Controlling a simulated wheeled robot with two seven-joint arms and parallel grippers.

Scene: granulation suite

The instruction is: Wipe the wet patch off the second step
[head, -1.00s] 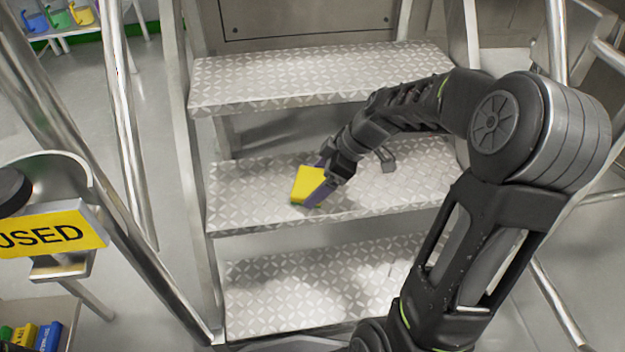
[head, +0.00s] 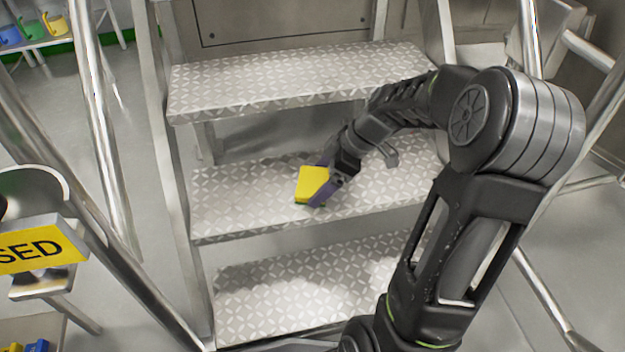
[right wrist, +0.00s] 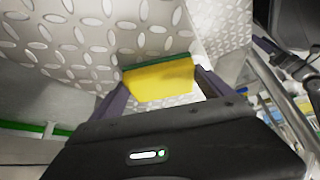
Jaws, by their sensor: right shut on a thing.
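The second step (head: 225,205) is the middle diamond-plate tread in the head view. My right gripper (head: 319,186) is over its middle, shut on a yellow sponge (head: 311,184) with a green underside. In the right wrist view the sponge (right wrist: 160,80) sits between the two purple fingers, green side against or close to the patterned tread (right wrist: 95,35). I cannot tell for sure whether it touches. No wet patch can be made out clearly on the tread; the sponge and my arm hide part of it.
Another tread (head: 290,80) is above and one (head: 300,285) below. Metal rails (head: 105,130) flank the steps. My right arm covers the right side.

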